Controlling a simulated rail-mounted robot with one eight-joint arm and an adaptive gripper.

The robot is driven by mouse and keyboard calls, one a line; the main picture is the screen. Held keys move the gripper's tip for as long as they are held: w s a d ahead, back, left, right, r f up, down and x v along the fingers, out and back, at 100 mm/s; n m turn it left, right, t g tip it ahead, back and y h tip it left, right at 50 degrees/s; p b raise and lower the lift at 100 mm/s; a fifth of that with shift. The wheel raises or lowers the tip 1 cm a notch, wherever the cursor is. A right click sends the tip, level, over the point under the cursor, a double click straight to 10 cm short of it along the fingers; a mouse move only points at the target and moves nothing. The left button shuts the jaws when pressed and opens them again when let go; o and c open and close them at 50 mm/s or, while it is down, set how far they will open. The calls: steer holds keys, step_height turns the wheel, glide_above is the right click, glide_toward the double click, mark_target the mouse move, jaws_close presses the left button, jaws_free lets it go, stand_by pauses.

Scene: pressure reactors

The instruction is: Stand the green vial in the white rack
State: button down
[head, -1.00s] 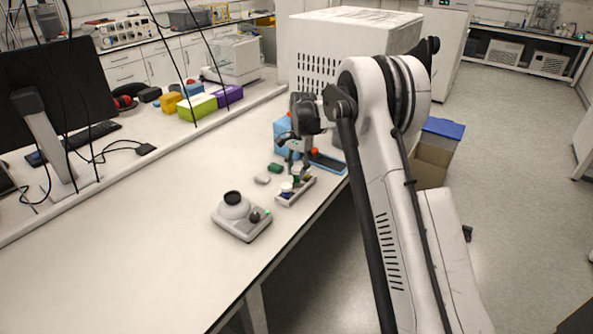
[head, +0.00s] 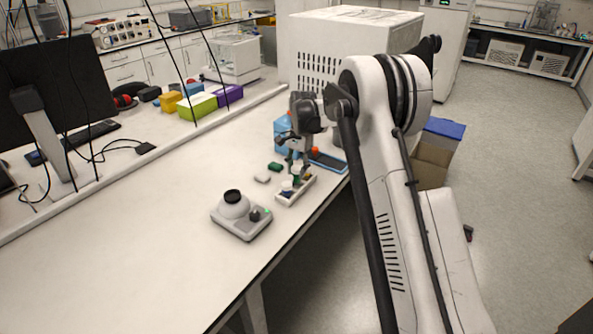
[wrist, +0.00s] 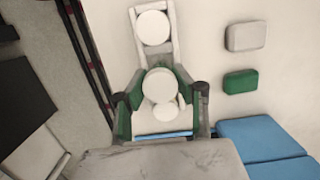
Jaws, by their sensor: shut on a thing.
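The white rack (head: 284,203) is a narrow tray near the table's right edge. It also shows in the wrist view (wrist: 137,46), running up and down the picture. The green vial (head: 297,179) has a white cap and looks upright over the rack's middle. Its cap shows in the wrist view (wrist: 160,84) between the fingers. My gripper (head: 297,169) is shut on it, pointing down. I cannot tell whether its base touches the rack. A blue vial with a white cap (head: 287,186) stands at the rack's near end. Another white disc (wrist: 165,116) lies partly beside the held cap.
A grey block (head: 262,178) and a green block (head: 275,167) lie left of the rack. A scale-like device (head: 241,219) stands nearer. A blue box (head: 283,125) and a blue tray (head: 328,162) are behind.

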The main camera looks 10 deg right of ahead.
mark_target(296, 177)
steer(key=shift+f+b, duration=0.9)
steer(key=shift+f, duration=0.45)
steer(key=shift+f+b, duration=0.3)
steer(key=c, duration=0.8)
jaws_free()
steer(key=shift+c, duration=0.2)
steer(key=shift+r, duration=0.15)
steer(key=shift+r+p, duration=1)
steer(key=shift+r, duration=2.4)
